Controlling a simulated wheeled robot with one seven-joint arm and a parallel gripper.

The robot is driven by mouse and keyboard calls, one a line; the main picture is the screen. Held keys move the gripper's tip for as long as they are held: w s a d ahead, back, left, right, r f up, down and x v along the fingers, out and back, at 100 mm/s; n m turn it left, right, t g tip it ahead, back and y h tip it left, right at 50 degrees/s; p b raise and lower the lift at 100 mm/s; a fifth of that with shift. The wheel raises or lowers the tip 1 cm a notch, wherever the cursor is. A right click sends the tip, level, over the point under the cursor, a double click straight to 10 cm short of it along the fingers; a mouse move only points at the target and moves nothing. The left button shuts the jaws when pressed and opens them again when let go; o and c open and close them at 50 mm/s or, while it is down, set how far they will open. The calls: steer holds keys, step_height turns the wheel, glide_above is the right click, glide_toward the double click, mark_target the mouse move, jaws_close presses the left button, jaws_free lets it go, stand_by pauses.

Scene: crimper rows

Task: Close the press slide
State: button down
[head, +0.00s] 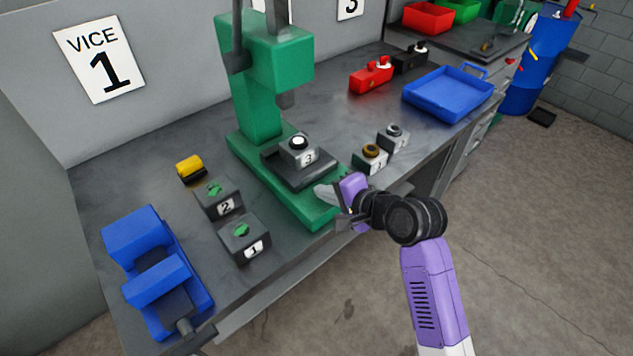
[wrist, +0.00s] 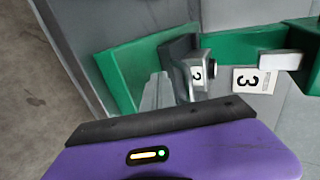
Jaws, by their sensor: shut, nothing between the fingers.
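The green press (head: 262,110) stands on the bench, with its ram above its base. The press slide (head: 312,180) is a dark plate on the green base, toward its front. A grey block marked 3 (head: 298,152) with a white round top sits on the slide. My gripper (head: 326,193) is shut and empty, just in front of the slide over the base's front end. In the wrist view the closed fingers (wrist: 157,92) point at the dark slide (wrist: 178,52). I cannot tell whether they touch it.
Blocks marked 1 (head: 245,238) and 2 (head: 219,198) stand left of the press. Two small blocks (head: 370,160) (head: 393,138) stand right of it, close to my gripper. A blue vice (head: 150,265) and a blue tray (head: 450,95) occupy the bench ends.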

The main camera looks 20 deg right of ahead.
steer(key=shift+w+a+r, duration=0.1)
steer(key=shift+w+a, duration=0.15)
steer(key=shift+w, duration=0.45)
steer(key=shift+w+a, duration=0.2)
steer(key=shift+w, duration=0.5)
